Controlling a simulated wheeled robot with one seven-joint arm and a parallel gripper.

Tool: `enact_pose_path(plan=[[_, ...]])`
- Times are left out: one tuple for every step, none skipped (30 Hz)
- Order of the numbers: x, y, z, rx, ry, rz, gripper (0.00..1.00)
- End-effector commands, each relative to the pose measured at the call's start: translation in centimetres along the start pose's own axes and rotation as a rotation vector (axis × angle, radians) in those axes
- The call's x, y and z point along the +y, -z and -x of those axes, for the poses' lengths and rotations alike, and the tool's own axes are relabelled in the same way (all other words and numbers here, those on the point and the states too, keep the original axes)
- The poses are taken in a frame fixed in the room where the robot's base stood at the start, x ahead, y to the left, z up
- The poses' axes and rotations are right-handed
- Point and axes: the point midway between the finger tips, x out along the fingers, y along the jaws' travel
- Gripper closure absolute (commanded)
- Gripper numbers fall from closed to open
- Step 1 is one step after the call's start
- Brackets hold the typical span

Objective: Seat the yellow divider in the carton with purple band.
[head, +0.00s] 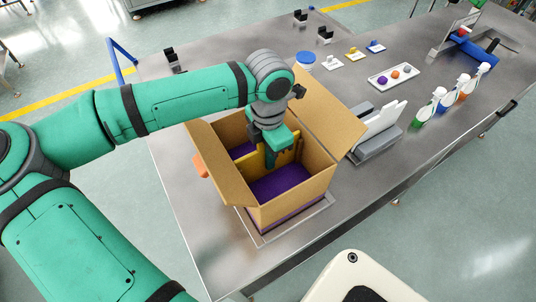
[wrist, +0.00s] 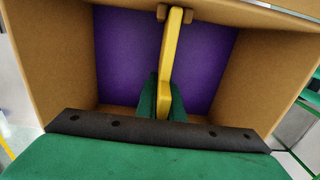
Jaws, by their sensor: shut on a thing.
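The carton with purple band (head: 290,207) stands open on the table, with brown walls, raised flaps and a purple floor inside. My gripper (head: 278,157) reaches down inside it and is shut on the yellow divider (head: 259,159). In the wrist view the divider (wrist: 172,50) shows nearly edge-on, upright, between the green fingers (wrist: 163,100). Its far end lies between two small brown blocks on the carton wall. The purple floor (wrist: 125,55) shows on both sides of it. The divider's lower edge and near end are hidden, so I cannot tell whether it touches the floor.
The carton sits in a shallow metal tray (head: 262,240). An orange part (head: 199,166) is at its left side. A grey stand with white panels (head: 377,128) is close to the right flap. Spray bottles (head: 430,105) and a small white tray (head: 393,76) stand farther right.

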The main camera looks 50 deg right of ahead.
Motion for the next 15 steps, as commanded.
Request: enact_pose_path(plan=[[0.00,0.00,-0.12,0.000,0.000,0.000,1.00],[0.00,0.00,-0.18,0.000,0.000,0.000,1.00],[0.01,-0.01,-0.26,0.000,0.000,0.000,1.00],[0.01,-0.01,-0.32,0.000,0.000,0.000,1.00],[0.02,-0.02,-0.38,-0.001,0.000,0.000,1.00],[0.02,-0.02,-0.47,-0.001,-0.001,0.000,1.00],[0.03,-0.02,-0.53,-0.001,-0.001,0.000,1.00],[0.03,-0.03,-0.59,-0.001,-0.001,0.000,1.00],[0.04,0.00,-0.67,-0.001,-0.001,0.001,1.00],[0.05,0.03,-0.74,-0.001,-0.001,0.001,1.00],[0.06,0.04,-0.80,-0.001,-0.001,0.002,1.00],[0.07,0.05,-0.89,-0.001,-0.001,0.002,1.00],[0.07,0.06,-0.95,-0.001,-0.001,0.002,1.00],[0.07,0.06,-1.02,-0.001,-0.001,0.002,1.00],[0.06,0.06,-1.10,-0.001,0.000,0.002,1.00]])
